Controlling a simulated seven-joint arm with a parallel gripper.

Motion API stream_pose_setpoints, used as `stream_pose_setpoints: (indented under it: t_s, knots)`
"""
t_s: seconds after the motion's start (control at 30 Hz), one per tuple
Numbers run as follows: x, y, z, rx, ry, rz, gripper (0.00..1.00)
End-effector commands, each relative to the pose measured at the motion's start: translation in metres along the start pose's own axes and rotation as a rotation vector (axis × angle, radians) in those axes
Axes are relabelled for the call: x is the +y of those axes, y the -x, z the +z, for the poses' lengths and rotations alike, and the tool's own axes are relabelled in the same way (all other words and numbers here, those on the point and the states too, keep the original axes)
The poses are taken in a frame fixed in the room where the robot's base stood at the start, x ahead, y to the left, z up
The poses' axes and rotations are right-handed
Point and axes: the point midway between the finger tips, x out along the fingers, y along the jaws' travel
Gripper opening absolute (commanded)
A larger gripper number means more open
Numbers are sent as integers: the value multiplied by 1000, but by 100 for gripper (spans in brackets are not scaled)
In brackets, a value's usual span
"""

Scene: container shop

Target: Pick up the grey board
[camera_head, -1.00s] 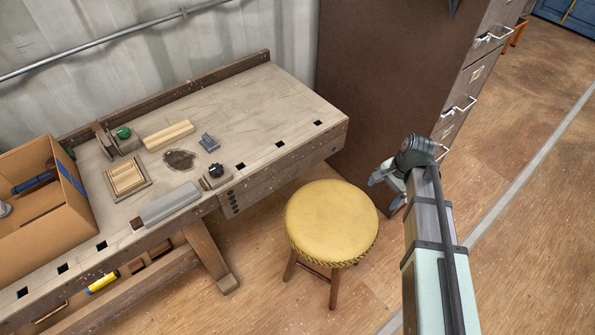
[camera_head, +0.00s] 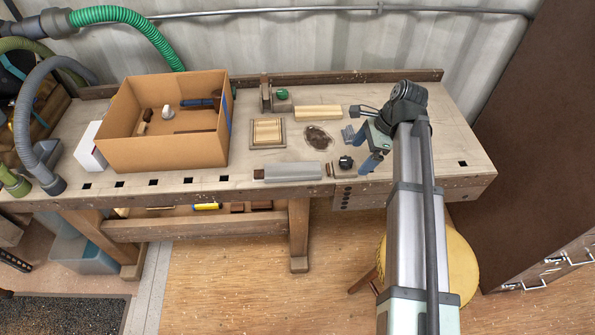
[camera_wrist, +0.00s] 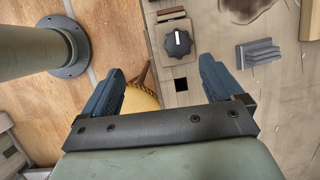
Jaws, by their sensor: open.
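The grey board (camera_head: 292,171), a long flat grey piece, lies along the front edge of the workbench (camera_head: 430,165). A small brown piece (camera_head: 259,173) shows at its left end. The board is not in the wrist view. My gripper (camera_head: 364,140) is over the right part of the bench, to the right of the board and apart from it. In the wrist view my gripper (camera_wrist: 160,84) has its two blue fingers spread with nothing between them, over the bench edge and part of the yellow stool (camera_wrist: 142,98).
A black knob block (camera_head: 345,163) stands just right of the board. A small stepped grey piece (camera_head: 348,135), a framed wooden piece (camera_head: 281,121) and light wood strips (camera_head: 318,112) lie behind. An open cardboard box (camera_head: 165,155) stands left. The bench's right end is clear.

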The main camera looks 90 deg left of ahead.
Motion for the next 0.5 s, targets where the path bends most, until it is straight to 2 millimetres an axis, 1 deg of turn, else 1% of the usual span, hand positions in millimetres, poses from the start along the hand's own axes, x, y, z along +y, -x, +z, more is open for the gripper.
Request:
stream_pose_setpoints:
  t_s: [0.03,0.07,0.1,0.2,0.3,0.33,0.4,0.5]
  knots:
    - [-11,0,26,-9,8,10,94]
    - [-15,0,39,-13,8,15,94]
    - [-19,0,56,-19,9,22,94]
    - [-26,-1,91,-31,8,39,94]
    - [-31,-1,117,-39,8,50,94]
    - [-31,-1,122,-41,9,53,94]
    - [-32,-1,131,-43,8,57,94]
    - [-32,-6,136,-45,6,61,94]
